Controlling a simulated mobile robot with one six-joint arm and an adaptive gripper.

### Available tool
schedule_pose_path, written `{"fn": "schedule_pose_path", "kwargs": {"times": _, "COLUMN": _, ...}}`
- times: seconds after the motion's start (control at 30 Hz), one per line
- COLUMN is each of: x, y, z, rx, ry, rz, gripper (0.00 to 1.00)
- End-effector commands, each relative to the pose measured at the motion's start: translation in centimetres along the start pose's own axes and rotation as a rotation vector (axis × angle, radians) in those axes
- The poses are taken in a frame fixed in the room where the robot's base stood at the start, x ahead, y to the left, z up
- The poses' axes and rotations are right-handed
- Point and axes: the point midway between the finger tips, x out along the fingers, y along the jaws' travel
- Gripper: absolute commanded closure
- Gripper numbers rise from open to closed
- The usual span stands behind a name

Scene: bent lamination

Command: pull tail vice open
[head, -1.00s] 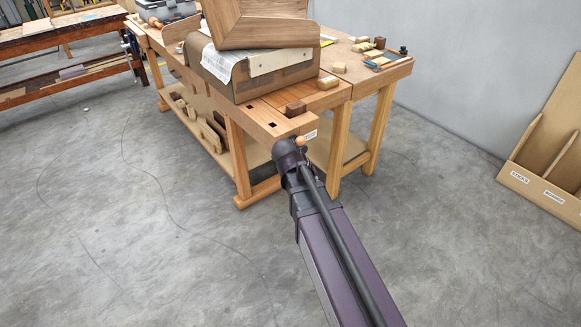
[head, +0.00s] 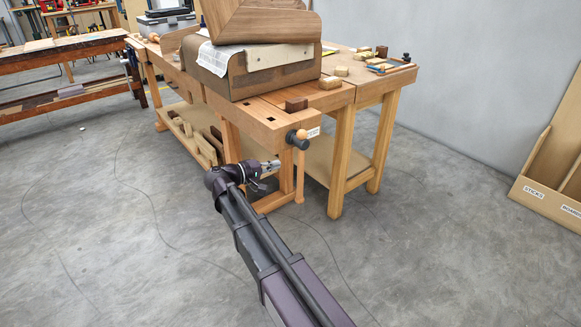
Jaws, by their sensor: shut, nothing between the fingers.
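The tail vice (head: 272,128) is the wooden block at the near right end of the workbench. My gripper (head: 275,165) is small in the head view, below and a little left of the handle, in front of the bench's end leg. It is shut and empty, apart from the handle, and points to the right. I cannot tell whether there is a gap at the vice jaw.
The workbench (head: 350,95) carries a curved wooden form with a pale sheet (head: 222,58), and several small blocks. Wooden parts lie on its lower shelf. A labelled wooden rack (head: 545,190) stands at the right wall. The floor in front is clear.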

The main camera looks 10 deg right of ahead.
Motion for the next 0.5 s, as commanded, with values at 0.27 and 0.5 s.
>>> {"fn": "schedule_pose_path", "kwargs": {"times": 0.27, "x": -2.0, "y": -0.6, "z": -2.3, "rx": -0.006, "ry": 0.034, "rz": 0.114, "gripper": 1.00}}
{"fn": "schedule_pose_path", "kwargs": {"times": 0.5, "x": -2.1, "y": -0.3, "z": -2.4, "rx": -0.006, "ry": 0.035, "rz": 0.121, "gripper": 1.00}}
